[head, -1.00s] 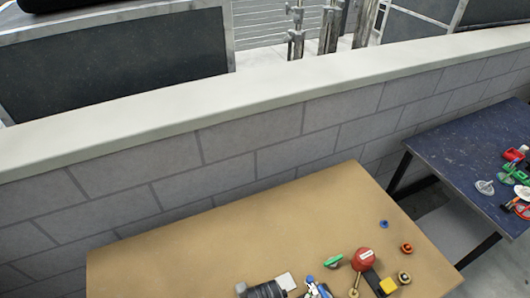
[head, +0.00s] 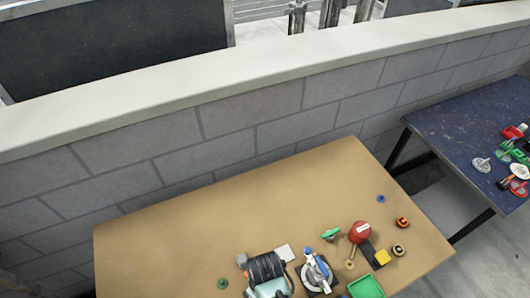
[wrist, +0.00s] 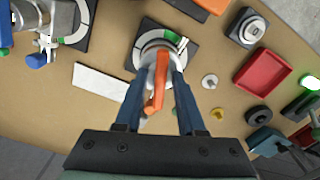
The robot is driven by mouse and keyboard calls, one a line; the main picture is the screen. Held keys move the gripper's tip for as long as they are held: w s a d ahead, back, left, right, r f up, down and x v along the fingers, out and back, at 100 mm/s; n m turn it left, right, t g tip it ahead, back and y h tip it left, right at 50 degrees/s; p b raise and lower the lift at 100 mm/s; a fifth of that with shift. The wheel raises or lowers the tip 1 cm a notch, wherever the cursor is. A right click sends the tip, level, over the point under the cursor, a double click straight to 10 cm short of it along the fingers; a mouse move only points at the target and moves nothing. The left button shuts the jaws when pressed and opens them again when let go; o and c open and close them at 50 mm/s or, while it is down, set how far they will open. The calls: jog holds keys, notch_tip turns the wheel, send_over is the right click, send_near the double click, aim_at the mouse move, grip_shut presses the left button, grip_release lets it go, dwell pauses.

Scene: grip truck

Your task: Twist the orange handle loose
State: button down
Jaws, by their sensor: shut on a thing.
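The orange handle (wrist: 157,85) is in the middle of the wrist view. It sits on a pale round fitting (wrist: 151,40) with a green mark, on a dark square plate (wrist: 138,52). My gripper (wrist: 159,78) has its two dark blue fingers on either side of the handle and is shut on it. The handle's long end points back toward my palm, tilted slightly left. The fingers hide part of the fitting. I cannot make out the orange handle in the head view.
In the wrist view, a white plate (wrist: 101,83) lies left, a red tray (wrist: 275,85) right. Another fitting with a blue knob (wrist: 37,60) is upper left. The brown table (head: 210,230) is clear at its far left; a dark blue table (head: 455,135) stands right.

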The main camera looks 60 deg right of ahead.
jog(key=n+p, duration=0.1)
jog(key=n, duration=0.2)
jog(key=shift+n, duration=0.4)
jog(key=n+p, duration=0.1)
jog(key=n, duration=0.3)
jog(key=n+p, duration=0.1)
jog(key=n, duration=0.3)
jog(key=shift+n, duration=0.4)
jog(key=n, duration=0.4)
jog(key=c, duration=0.8)
grip_release()
notch_tip(320, 180, up, 8)
jog(key=p, duration=0.7)
jog(key=shift+f+p, duration=0.2)
jog(key=shift+p, duration=0.15)
